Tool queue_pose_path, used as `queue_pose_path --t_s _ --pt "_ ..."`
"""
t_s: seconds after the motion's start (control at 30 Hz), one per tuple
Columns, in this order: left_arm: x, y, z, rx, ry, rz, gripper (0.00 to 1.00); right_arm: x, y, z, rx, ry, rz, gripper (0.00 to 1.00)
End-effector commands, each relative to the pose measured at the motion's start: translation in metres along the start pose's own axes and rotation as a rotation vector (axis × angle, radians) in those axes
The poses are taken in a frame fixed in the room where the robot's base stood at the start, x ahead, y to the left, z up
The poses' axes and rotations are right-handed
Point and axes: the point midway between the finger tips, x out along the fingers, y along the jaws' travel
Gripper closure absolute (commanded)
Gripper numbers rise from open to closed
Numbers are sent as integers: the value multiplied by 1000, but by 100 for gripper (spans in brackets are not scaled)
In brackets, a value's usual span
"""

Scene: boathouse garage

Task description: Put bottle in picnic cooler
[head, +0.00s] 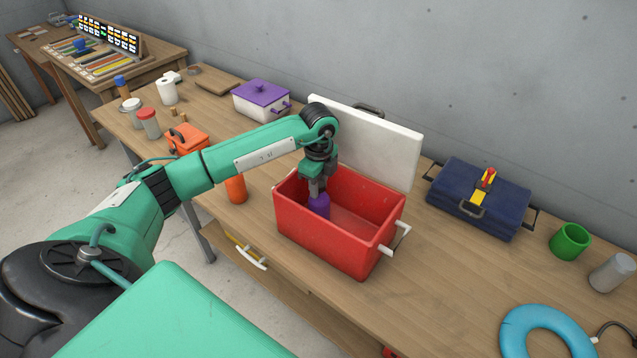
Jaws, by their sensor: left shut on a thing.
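The picnic cooler (325,238) is a red box on the wooden workbench, with its white lid (372,145) standing open at the back. My left gripper (318,192) reaches down into the cooler near its left end, fingers pointing down. It is shut on a purple bottle (319,206), whose upper part shows inside the cooler. The bottle's lower part is hidden behind the front wall, so I cannot tell whether it touches the cooler floor. The right part of the cooler's inside looks empty. My right gripper is not in view.
A navy tool bag (480,195), a green mug (570,241), a grey cylinder (611,272) and a blue ring (546,335) lie right of the cooler. An orange cylinder (236,189) stands left.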

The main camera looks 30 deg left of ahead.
Motion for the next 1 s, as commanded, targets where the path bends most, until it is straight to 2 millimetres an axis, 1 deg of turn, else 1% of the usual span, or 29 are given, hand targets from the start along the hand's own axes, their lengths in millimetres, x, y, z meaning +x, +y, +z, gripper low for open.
queue_pose_path --t_s 0.37,0.7,0.73,0.8,0.83,1.0 --pt "0 0 0 0 0 -1 100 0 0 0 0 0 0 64" --pt "5 0 0 0 0 -1 100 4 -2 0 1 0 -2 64" --pt "4 0 0 0 0 -1 66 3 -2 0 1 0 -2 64" --pt "4 0 0 0 0 -1 52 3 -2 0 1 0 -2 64" --pt "4 0 0 0 0 -1 46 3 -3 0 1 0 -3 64" --pt "5 0 0 0 0 -1 46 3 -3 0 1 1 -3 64"
